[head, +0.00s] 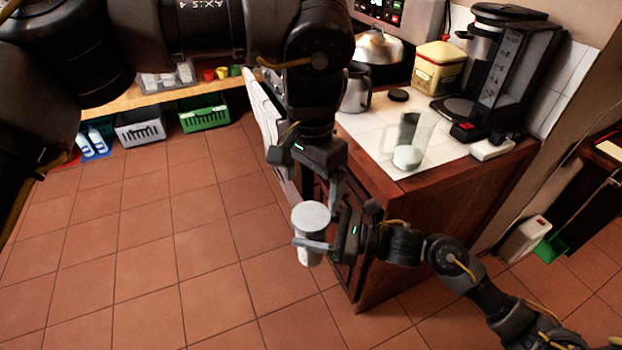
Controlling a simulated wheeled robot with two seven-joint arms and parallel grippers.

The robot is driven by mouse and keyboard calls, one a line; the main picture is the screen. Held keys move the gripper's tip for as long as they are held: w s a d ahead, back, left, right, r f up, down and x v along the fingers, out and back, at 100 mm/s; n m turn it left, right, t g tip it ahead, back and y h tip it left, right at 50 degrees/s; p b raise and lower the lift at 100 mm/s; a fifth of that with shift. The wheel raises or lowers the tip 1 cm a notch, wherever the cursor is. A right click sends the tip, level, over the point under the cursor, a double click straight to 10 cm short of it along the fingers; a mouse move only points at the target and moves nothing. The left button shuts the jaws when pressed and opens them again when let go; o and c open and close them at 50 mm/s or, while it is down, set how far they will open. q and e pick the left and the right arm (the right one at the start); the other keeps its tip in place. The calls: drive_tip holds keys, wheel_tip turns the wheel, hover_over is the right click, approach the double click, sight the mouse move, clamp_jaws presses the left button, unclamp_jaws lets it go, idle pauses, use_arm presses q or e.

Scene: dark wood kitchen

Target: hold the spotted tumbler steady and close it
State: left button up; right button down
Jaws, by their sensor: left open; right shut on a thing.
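My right gripper (318,238) comes in from the lower right and is shut around a pale cup-like vessel (307,257), which looks like the tumbler. It holds the vessel near upright, off the counter, above the floor in front of the cabinet. The top of the vessel shows as a flat light-grey disc (311,215); I cannot tell whether that is a lid or the mouth. No spots can be made out. My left gripper (310,183) points down just above the vessel, open, with nothing visible between its fingers.
The counter (454,185) holds a clear pitcher (425,133), a white round object (407,157), a black round piece (398,95), a metal jug (356,90), a yellow tin (437,68) and a coffee maker (500,75). The tiled floor (150,240) at left is clear.

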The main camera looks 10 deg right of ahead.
sight(311, 215)
use_arm(q)
drive_tip(key=shift+f, duration=4)
